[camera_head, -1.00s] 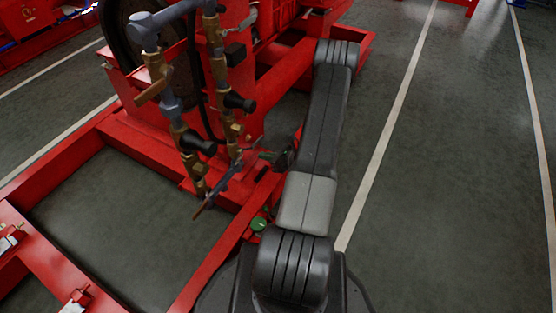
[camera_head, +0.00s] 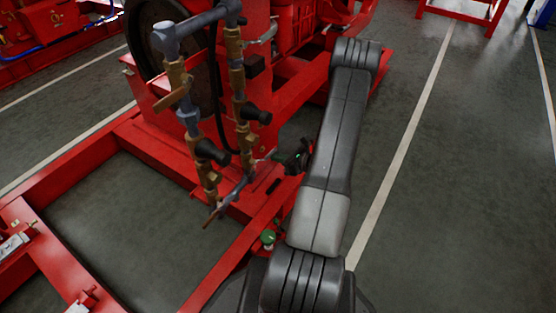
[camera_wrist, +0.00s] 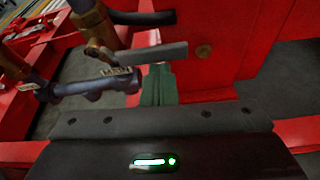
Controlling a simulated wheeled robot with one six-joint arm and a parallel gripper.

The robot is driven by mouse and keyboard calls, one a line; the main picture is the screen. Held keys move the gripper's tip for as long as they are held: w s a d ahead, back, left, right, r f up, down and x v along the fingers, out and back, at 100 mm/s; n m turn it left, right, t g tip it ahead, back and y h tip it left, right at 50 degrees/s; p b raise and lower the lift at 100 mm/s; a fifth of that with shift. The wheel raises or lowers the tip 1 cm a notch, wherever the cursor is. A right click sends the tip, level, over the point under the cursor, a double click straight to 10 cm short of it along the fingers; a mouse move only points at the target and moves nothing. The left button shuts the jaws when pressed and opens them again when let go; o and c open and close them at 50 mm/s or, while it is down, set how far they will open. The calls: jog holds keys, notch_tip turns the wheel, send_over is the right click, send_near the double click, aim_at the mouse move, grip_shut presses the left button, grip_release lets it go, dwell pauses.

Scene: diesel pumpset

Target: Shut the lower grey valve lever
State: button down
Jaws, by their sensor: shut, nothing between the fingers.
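The lower grey valve lever (camera_wrist: 150,53) shows in the wrist view as a grey bar running right from a brass valve body (camera_wrist: 97,50) on the pipe. My gripper (camera_wrist: 157,75) is shut and empty, its green fingers just below the lever in the picture. I cannot tell whether they touch it. In the head view my gripper (camera_head: 281,157) is low beside the right-hand brass pipe (camera_head: 241,105), near its bottom end. The lever is small and partly hidden there.
A grey pipe with fittings (camera_wrist: 90,88) runs left of my fingers. A red panel (camera_wrist: 225,45) stands behind the lever. Another dark lever (camera_wrist: 143,17) is above it. The red base frame (camera_head: 240,255) borders the pipes. Open floor (camera_head: 440,200) lies to the right.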

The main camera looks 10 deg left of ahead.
jog(key=shift+r, duration=0.2)
jog(key=p+v, duration=0.3)
jog(key=v, duration=1)
jog(key=shift+s+d, duration=0.2)
jog(key=shift+d, duration=0.15)
jog(key=c, duration=2.2)
grip_release()
jog(key=shift+r, duration=0.1)
